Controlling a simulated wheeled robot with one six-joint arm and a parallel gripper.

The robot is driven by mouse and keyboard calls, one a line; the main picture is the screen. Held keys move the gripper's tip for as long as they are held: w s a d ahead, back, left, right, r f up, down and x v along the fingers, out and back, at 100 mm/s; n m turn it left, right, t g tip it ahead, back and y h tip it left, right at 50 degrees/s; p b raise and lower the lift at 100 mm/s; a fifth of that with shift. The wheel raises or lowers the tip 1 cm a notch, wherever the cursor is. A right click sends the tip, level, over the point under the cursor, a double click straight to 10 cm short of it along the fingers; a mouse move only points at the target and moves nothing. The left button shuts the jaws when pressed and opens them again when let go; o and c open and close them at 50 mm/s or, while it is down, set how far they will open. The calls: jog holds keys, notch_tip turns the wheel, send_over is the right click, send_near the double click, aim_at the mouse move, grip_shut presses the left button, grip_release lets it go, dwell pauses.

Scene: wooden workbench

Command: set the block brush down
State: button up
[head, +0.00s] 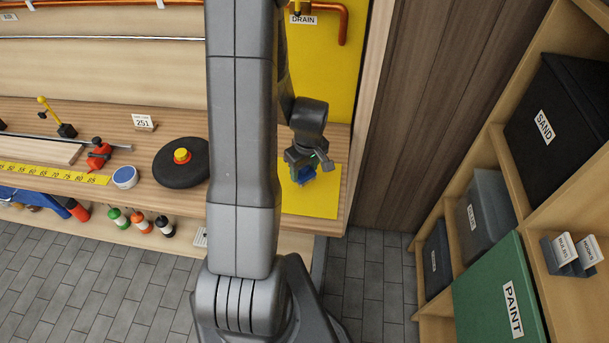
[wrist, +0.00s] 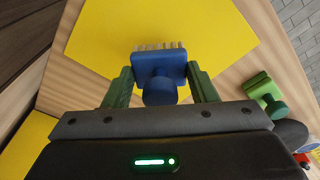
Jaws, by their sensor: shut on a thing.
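The block brush is a blue block with a round knob and pale bristles. In the wrist view the block brush (wrist: 159,66) sits between the two green fingers of my gripper (wrist: 160,76), which is shut on it. In the head view my gripper (head: 306,163) hangs over the right end of the bench, with the blue brush (head: 307,176) below it. A yellow mat (head: 322,202) lies under the brush on the bench; it also fills the upper middle of the wrist view (wrist: 105,30). I cannot tell whether the bristles touch the mat.
A green block with a knob (wrist: 263,92) lies on the wood right of the mat in the wrist view. On the bench (head: 330,146) are a black disc (head: 180,172) with a red-yellow knob and a blue-white tin (head: 125,177). A shelf with bins (head: 500,300) stands at right.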

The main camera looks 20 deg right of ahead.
aim_at(305, 173)
jog(key=shift+f, duration=1.7)
jog(key=o, duration=0.9)
jog(key=shift+r, duration=0.1)
jog(key=r, duration=0.4)
jog(key=s+r, duration=0.1)
jog(key=r, duration=0.6)
jog(key=shift+s+d+r, duration=0.15)
jog(key=shift+s+r, duration=0.05)
jog(key=shift+r, duration=0.2)
